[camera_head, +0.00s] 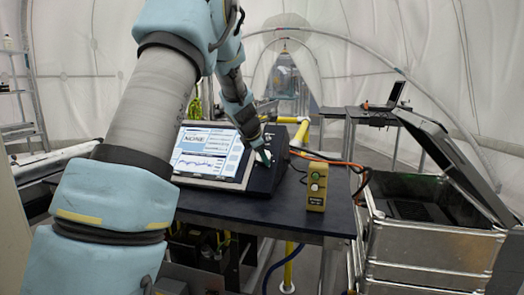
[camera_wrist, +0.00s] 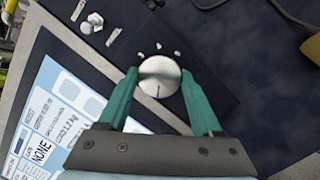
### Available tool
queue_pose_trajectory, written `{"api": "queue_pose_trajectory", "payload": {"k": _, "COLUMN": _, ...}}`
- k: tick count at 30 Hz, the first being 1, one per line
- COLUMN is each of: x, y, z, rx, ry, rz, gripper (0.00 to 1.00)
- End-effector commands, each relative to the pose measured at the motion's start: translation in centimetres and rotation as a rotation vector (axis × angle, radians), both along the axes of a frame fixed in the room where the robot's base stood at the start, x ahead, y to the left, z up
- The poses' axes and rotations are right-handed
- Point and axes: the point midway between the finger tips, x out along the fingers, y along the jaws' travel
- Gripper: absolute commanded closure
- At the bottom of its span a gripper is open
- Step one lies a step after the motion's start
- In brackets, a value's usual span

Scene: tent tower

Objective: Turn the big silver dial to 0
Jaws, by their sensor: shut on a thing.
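The big silver dial (camera_wrist: 159,67) is a round metal knob on a dark panel, with several small white marks above it in the wrist view. A short dark line on its face points down in that view, towards my wrist. My gripper (camera_wrist: 160,77) has one green finger on each side of the dial and is shut on it. In the head view my gripper (camera_head: 264,156) is at the right part of the dark console (camera_head: 267,175); the dial's face cannot be made out there. Any numbers by the dial are too small to read.
A tilted screen (camera_head: 208,155) reading "NONE" is beside the dial. A yellow button box (camera_head: 317,186) stands on the dark table (camera_head: 270,211). An open metal case (camera_head: 420,245) is at the right.

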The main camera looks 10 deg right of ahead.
Motion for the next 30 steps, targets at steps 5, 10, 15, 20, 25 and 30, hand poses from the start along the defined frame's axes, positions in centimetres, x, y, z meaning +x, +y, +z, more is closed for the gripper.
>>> {"api": "queue_pose_trajectory", "payload": {"k": 5, "x": 0.04, "y": 0.12, "z": 0.11, "rx": -0.041, "ry": 0.023, "rz": 0.071, "gripper": 0.89}}
{"api": "queue_pose_trajectory", "payload": {"k": 10, "x": 0.01, "y": 0.12, "z": 0.00, "rx": -0.064, "ry": 0.036, "rz": 0.110, "gripper": 0.89}}
{"api": "queue_pose_trajectory", "payload": {"k": 15, "x": 0.02, "y": 0.12, "z": -0.07, "rx": -0.075, "ry": 0.041, "rz": 0.127, "gripper": 0.89}}
{"api": "queue_pose_trajectory", "payload": {"k": 20, "x": 0.02, "y": 0.12, "z": -0.10, "rx": -0.077, "ry": 0.043, "rz": 0.129, "gripper": 0.89}}
{"api": "queue_pose_trajectory", "payload": {"k": 25, "x": 0.01, "y": 0.11, "z": -0.11, "rx": -0.077, "ry": 0.043, "rz": 0.129, "gripper": 0.89}}
{"api": "queue_pose_trajectory", "payload": {"k": 30, "x": 0.00, "y": 0.08, "z": -0.10, "rx": -0.076, "ry": 0.043, "rz": 0.128, "gripper": 0.19}}
